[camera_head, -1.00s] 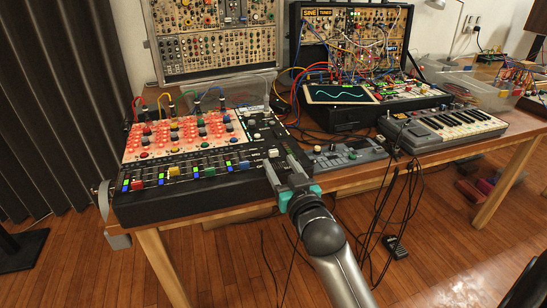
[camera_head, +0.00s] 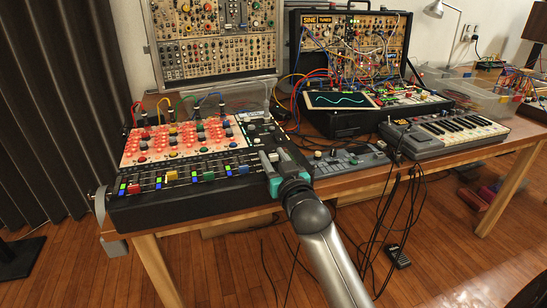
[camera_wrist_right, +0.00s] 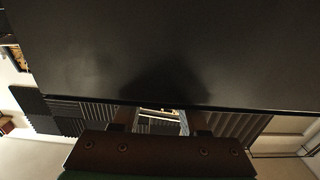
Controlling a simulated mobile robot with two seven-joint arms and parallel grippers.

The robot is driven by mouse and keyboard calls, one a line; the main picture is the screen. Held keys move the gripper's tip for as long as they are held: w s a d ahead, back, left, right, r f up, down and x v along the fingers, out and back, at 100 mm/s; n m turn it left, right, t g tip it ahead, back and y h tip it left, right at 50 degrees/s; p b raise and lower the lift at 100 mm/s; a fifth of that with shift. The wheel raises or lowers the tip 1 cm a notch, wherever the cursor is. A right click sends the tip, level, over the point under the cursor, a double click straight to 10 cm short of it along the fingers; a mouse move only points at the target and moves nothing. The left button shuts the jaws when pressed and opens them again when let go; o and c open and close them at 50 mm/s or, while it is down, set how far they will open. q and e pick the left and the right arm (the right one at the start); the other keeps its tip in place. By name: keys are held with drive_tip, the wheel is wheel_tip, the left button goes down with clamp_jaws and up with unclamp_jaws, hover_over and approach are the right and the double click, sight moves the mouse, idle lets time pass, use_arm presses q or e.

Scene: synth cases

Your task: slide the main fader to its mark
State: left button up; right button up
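The black mixer (camera_head: 185,212) with a lit red pad panel stands at the table's left front. Its front row holds coloured fader caps, among them a yellow cap (camera_head: 172,175) and a green cap (camera_head: 208,176). My right gripper (camera_head: 272,160) is at the mixer's right front corner, over the strip where a pale fader cap showed earlier. That cap is now hidden or merges with the fingers. In the right wrist view a dark surface fills the upper part and hides the fingertips; a gap shows between the finger bases. Whether the fingers grip the cap is unclear. My left gripper is out of view.
A small grey control box (camera_head: 345,162) lies just right of the gripper, then a keyboard (camera_head: 450,133). A screen with a wave (camera_head: 340,100) stands behind. Black cables (camera_head: 385,215) hang off the table's front edge.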

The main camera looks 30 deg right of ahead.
clamp_jaws()
idle(1.1)
